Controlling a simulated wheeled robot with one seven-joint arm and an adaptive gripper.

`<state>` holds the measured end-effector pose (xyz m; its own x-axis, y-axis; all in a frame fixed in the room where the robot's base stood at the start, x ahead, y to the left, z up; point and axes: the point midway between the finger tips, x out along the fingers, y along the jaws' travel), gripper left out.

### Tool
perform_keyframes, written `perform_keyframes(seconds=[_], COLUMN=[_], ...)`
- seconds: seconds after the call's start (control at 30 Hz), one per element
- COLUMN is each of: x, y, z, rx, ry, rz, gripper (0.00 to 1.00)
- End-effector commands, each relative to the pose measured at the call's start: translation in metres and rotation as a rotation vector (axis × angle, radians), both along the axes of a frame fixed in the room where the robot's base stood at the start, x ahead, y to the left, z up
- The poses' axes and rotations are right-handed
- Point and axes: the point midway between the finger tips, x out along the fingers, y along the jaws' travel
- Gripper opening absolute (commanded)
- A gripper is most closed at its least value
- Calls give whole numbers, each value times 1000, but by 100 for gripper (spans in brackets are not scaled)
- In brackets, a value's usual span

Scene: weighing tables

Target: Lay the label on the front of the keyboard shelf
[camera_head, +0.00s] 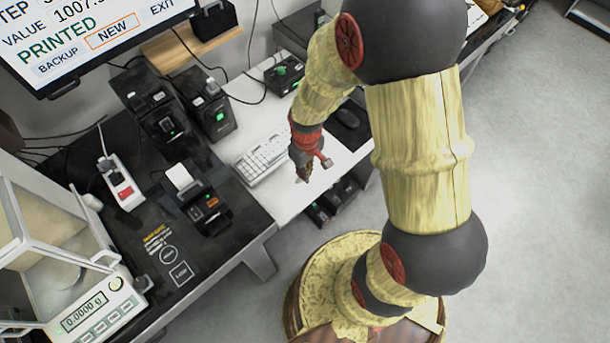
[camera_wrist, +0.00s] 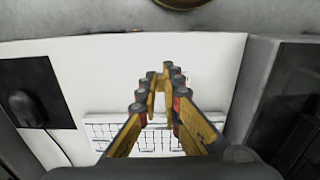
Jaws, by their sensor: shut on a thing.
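The white keyboard shelf (camera_head: 287,207) lies between the black tables. A white keyboard (camera_head: 262,160) rests on it; both also show in the wrist view, the shelf (camera_wrist: 205,55) and the keyboard (camera_wrist: 105,130). My gripper (camera_head: 303,177) hangs over the shelf's front part, right of the keyboard. In the wrist view my gripper's fingertips (camera_wrist: 160,76) are close together above the white surface. It is shut on the label, which is barely visible as a pale patch at the tips against the white shelf. I cannot tell whether the label touches the shelf.
A black mouse (camera_head: 347,117) lies on a dark pad beside the keyboard. A label printer (camera_head: 207,207) with white paper stands on the left table, near a balance (camera_head: 95,312) and a power strip (camera_head: 122,183). Dark devices (camera_head: 322,212) sit below the shelf. The shelf's front strip is mostly bare.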

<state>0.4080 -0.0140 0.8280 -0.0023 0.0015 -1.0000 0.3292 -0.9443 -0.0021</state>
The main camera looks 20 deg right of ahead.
Motion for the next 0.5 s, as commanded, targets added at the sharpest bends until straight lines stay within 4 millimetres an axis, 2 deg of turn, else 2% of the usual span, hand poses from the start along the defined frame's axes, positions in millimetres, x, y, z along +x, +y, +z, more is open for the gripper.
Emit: perform_keyframes(seconds=[0.03,0.1,0.37,0.5], x=[7,14,26,29], y=[-2,-4,-8,-9], z=[-12,-20,-33,-50], rx=[1,0,0,0], ry=[1,1,-1,0], rz=[-1,0,1,1], gripper=[0,0,0,0])
